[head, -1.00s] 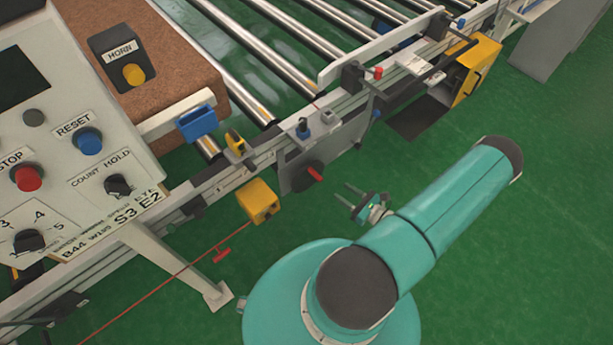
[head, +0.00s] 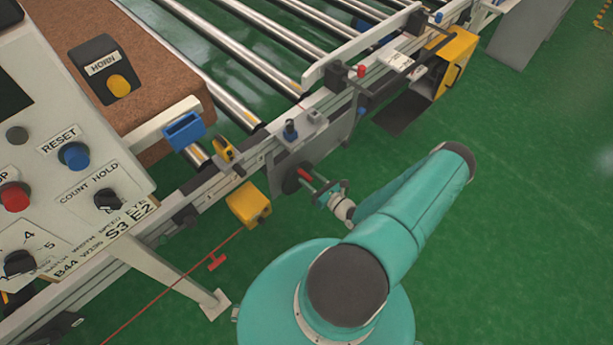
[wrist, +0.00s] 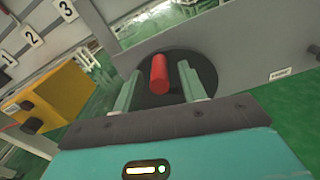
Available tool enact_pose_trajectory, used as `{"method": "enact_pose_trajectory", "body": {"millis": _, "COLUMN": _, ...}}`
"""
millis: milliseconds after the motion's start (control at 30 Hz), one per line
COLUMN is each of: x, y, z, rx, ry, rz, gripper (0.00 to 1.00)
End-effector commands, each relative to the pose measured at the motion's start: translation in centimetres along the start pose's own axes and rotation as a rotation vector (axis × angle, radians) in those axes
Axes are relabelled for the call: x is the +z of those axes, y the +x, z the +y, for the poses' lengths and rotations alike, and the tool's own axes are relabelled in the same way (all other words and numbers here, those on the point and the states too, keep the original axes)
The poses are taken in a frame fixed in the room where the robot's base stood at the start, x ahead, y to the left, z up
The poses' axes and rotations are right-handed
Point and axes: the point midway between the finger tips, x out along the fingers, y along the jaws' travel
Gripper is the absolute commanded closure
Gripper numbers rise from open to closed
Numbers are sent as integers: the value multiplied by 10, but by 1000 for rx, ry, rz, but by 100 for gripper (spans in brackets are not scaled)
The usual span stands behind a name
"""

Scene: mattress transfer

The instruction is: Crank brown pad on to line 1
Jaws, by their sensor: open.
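The brown pad (head: 150,62) lies at the upper left of the head view, on the roller conveyor (head: 262,62). A dark round crank wheel with a red handle (head: 306,174) is on the grey plate at the conveyor's side. In the wrist view the red handle (wrist: 159,74) stands out from the dark disc (wrist: 205,72). My gripper (head: 322,186) is open at the handle. In the wrist view its two fingers (wrist: 160,88) are on either side of the handle, with gaps showing. Labels 1, 2 and 3 (wrist: 33,37) show at the upper left of the wrist view.
A control panel (head: 60,170) with buttons and knobs fills the left. A yellow box (head: 249,205) is left of the crank, and a red cord (head: 175,285) runs below it. Another yellow box (head: 452,62) stands at upper right. Green floor (head: 520,200) is clear at right.

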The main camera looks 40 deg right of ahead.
Motion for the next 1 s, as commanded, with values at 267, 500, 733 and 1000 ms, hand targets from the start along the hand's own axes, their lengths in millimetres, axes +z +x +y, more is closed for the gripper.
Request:
{"method": "enact_pose_trajectory", "body": {"millis": 267, "x": 0, "y": 23, "z": 1, "rx": 0, "ry": -1, "rz": 1, "gripper": 59}}
{"method": "enact_pose_trajectory", "body": {"millis": 500, "x": 0, "y": 23, "z": 1, "rx": 0, "ry": -1, "rz": 1, "gripper": 62}}
{"method": "enact_pose_trajectory", "body": {"millis": 733, "x": 0, "y": 23, "z": 1, "rx": 0, "ry": -1, "rz": 1, "gripper": 100}}
{"method": "enact_pose_trajectory", "body": {"millis": 1000, "x": 0, "y": 22, "z": 1, "rx": 0, "ry": 2, "rz": 1, "gripper": 100}}
